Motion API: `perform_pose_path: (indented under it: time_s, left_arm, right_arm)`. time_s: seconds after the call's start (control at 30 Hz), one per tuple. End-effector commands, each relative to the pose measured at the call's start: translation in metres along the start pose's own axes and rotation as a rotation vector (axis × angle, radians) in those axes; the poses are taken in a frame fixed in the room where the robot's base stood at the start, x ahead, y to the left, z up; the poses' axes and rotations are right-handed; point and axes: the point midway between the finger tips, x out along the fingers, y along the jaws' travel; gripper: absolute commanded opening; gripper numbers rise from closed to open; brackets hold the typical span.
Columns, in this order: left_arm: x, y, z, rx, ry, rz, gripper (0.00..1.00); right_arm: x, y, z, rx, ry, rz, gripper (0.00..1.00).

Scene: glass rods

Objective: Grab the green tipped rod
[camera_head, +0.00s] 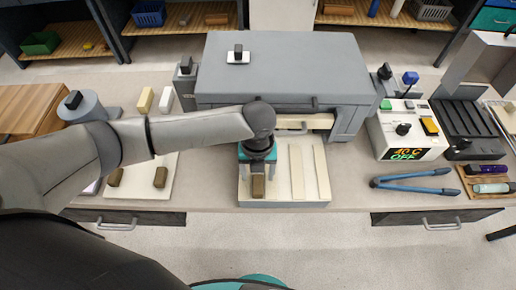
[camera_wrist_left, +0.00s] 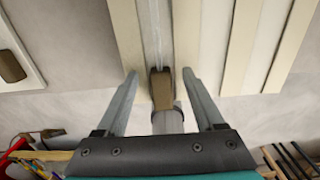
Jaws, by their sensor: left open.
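My left gripper (camera_head: 258,182) is over the front left of a grooved cream tray (camera_head: 325,188) in front of the grey furnace. In the left wrist view its two fingers (camera_wrist_left: 162,82) are open, one on each side of a brown block (camera_wrist_left: 162,90). The block is at the near end of a pale, clear rod-like strip (camera_wrist_left: 155,30) in a groove. The brown block also shows below the gripper in the head view (camera_head: 258,187). I see no green tip on a rod; the far end is hidden. My right gripper is not in view.
The grey furnace (camera_head: 285,60) stands behind the tray, its opening just above it. A white board (camera_head: 138,182) with brown blocks lies to the left. A control box (camera_head: 408,135) and blue-handled tongs (camera_head: 412,182) are at the right. Bare bench shows between tray and tongs.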

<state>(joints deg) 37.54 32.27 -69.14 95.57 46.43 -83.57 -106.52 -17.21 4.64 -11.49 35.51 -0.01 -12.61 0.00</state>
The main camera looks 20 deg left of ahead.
Motion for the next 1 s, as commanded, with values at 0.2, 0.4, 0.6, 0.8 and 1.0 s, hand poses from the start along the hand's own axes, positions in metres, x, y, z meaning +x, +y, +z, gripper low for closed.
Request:
perform_pose_path:
  time_s: [0.2,0.4,0.6,0.8,1.0]
  left_arm:
    - [0.0021,-0.0003,-0.0001,0.001,0.000,0.000,0.70]
    - [0.0018,-0.0002,0.0001,0.000,-0.001,0.000,0.51]
    - [0.0016,-0.0002,0.0002,0.000,-0.001,0.000,0.28]
    - [0.0016,-0.0001,0.0003,0.000,-0.001,0.000,0.06]
    - [0.0015,-0.0001,0.0004,0.000,-0.001,0.000,0.00]
  right_arm:
    - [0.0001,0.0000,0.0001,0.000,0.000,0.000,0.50]
    - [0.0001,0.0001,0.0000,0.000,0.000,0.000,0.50]
    - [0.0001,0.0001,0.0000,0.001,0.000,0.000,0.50]
    - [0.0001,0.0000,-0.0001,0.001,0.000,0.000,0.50]
    - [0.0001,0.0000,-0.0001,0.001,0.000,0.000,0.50]
